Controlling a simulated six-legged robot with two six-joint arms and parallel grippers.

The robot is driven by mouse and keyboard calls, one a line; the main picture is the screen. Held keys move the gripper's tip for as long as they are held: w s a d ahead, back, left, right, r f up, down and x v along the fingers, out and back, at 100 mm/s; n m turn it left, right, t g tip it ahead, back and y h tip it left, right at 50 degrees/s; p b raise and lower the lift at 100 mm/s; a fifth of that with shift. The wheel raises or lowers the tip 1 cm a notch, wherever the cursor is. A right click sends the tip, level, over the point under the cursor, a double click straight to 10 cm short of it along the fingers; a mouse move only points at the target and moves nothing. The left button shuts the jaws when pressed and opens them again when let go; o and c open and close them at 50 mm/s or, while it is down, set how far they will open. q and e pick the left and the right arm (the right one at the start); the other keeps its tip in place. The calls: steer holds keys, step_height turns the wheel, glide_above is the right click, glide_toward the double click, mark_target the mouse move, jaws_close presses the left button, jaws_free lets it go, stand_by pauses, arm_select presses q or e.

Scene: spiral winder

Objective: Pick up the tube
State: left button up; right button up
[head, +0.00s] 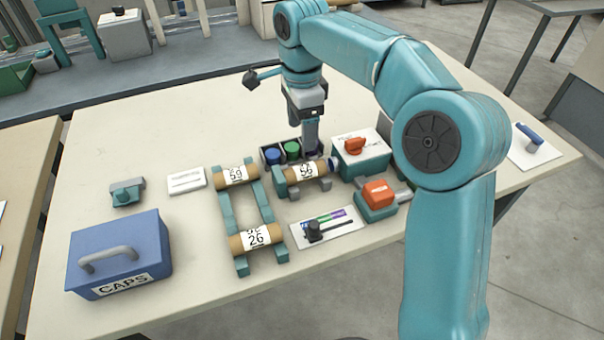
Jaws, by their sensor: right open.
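Several brown cardboard tubes with white number labels lie on teal stands on the table. One marked 59 (236,174) is at the back of the left stand, and one marked 26 (257,237) is at its front. A third, marked 56 (306,171), lies in a holder to the right. My right gripper (311,147) points down at the tube marked 56, its fingertips just above or behind it. It is open; whether it touches the tube I cannot tell. My left gripper is out of view.
A blue CAPS box (120,254) stands at the front left. Behind the tube marked 56 is a dark tray (270,156) with blue and green caps. The table's back left is clear.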

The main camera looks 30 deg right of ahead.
steer(key=b, duration=0.1)
glide_above(305, 167)
step_height(305, 167, down, 6)
steer(key=shift+w+a+r, duration=0.15)
steer(key=shift+f, duration=0.65)
steer(key=f, duration=0.2)
steer(key=f+b, duration=0.1)
steer(key=f, duration=0.1)
steer(key=shift+s+f, duration=0.2)
steer(key=shift+f, duration=0.1)
steer(key=shift+w+f, duration=0.1)
steer(key=shift+f, duration=0.15)
steer(key=shift+r, duration=0.1)
steer(key=shift+c, duration=1.3)
steer(key=c, duration=0.9)
